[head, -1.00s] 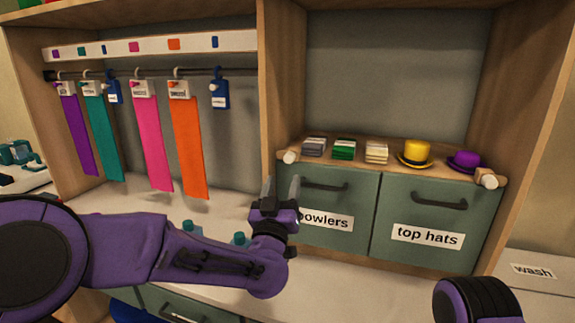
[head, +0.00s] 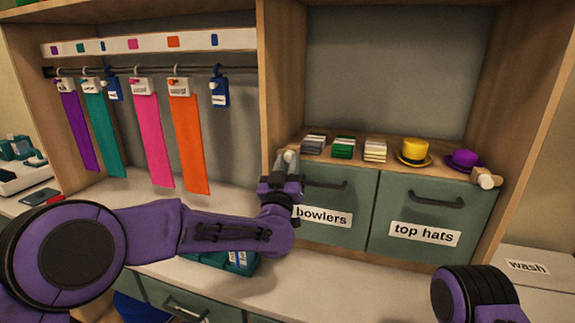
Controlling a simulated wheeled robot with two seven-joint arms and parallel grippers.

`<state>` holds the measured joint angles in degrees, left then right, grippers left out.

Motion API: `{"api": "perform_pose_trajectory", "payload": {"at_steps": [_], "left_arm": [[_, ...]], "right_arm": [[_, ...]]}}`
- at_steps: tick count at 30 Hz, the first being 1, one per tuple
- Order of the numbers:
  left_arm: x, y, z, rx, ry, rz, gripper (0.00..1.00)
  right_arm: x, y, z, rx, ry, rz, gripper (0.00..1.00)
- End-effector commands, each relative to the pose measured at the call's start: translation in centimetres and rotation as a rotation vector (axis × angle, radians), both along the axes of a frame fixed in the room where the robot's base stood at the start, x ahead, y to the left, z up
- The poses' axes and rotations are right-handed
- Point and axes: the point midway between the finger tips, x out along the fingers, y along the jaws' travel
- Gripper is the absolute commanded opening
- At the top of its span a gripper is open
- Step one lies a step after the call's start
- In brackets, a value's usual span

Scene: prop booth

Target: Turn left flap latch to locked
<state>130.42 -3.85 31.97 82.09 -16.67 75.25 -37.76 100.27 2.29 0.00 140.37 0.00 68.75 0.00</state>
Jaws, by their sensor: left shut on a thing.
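The left flap latch (head: 291,155) is a small pale knob at the upper left corner of the bowlers flap (head: 345,205). My left gripper (head: 284,161) is at this latch with its fingers shut on it and partly hides it. I cannot tell which way the latch is turned. The green-grey bowlers flap is flush and closed, with a dark handle. My right gripper is not in view; only part of my right arm shows at the bottom right.
The top hats flap (head: 435,210) is closed beside it, with its own pale latch (head: 486,181) at the upper right. Card stacks, a yellow hat (head: 415,150) and a purple hat (head: 464,158) stand on the shelf above. Colored strips hang from a rail (head: 150,71) at left.

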Motion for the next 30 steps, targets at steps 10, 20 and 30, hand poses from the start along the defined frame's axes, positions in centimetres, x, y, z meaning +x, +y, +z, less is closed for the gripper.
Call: {"api": "perform_pose_trajectory", "payload": {"at_steps": [10, 20, 30], "left_arm": [[-0.04, -0.13, -0.01, -0.109, 0.036, 0.001, 0.00], [-0.13, -0.37, 0.21, -0.381, 0.125, 0.001, 0.00], [-0.19, -0.55, 0.62, -0.690, 0.225, 0.002, 0.00]], "right_arm": [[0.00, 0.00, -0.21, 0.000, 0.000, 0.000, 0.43], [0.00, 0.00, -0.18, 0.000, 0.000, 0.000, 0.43], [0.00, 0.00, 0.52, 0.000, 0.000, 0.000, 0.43]]}}
